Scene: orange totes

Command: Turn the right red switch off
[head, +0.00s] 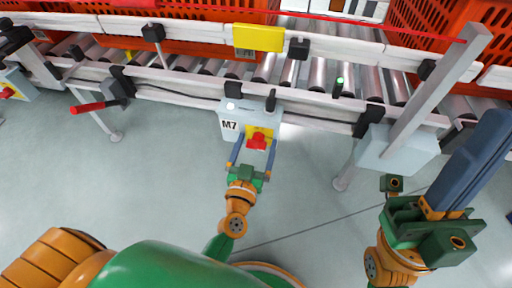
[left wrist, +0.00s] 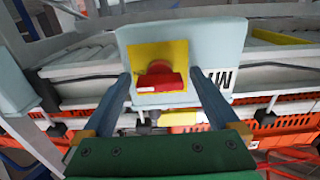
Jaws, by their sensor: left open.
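The red switch (head: 257,141) sits on a yellow plate on the front of a light grey box marked M7 (head: 229,109). It also shows in the left wrist view (left wrist: 160,78), its handle lying roughly level across the plate. My left gripper (head: 254,146) is open, with one blue finger on each side of the switch. In the left wrist view, gaps show between the fingers (left wrist: 162,92) and the handle. My right gripper (head: 470,165) is at the right, away from the switch; its finger gap cannot be made out.
A roller conveyor (head: 190,82) with white rails runs across behind the box, carrying orange totes (head: 195,54). A red handle (head: 88,107) sticks out at the left. A grey post (head: 437,85) stands at the right. The floor in front is clear.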

